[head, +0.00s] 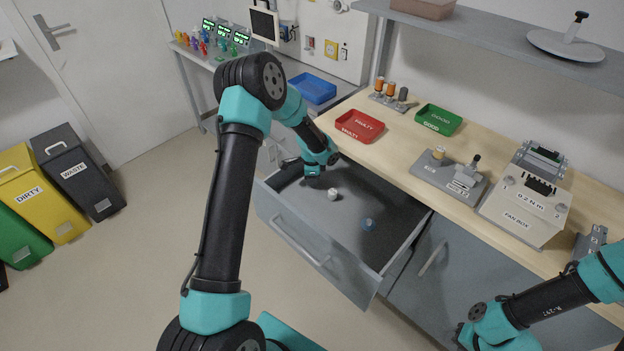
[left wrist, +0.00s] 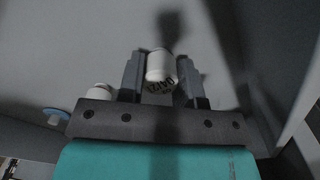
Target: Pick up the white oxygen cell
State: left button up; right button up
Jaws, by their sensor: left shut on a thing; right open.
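My left gripper (head: 314,184) is inside the open drawer. In the left wrist view it (left wrist: 160,80) is shut on a white cylindrical cell (left wrist: 159,62) with dark print on its end. The gripper hides this cell in the head view. A second white cell (head: 333,194) stands on the drawer floor just right of the gripper; it also shows behind the gripper body in the left wrist view (left wrist: 99,91). I cannot tell how far the held cell is above the drawer floor. My right gripper (head: 462,336) is open and empty in front of the cabinet at lower right.
The drawer (head: 300,248) is pulled out, its walls close around my left gripper. A blue-topped piece (head: 368,224) lies further right inside it. On the bench above are a red FAULTY tray (head: 360,126), a green GOOD tray (head: 438,120) and a fan box (head: 522,210).

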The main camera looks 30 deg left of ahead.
pick_arm(q)
notch_tip(320, 180, up, 10)
jog(key=shift+f, duration=0.1)
dwell(0.4)
dwell(0.5)
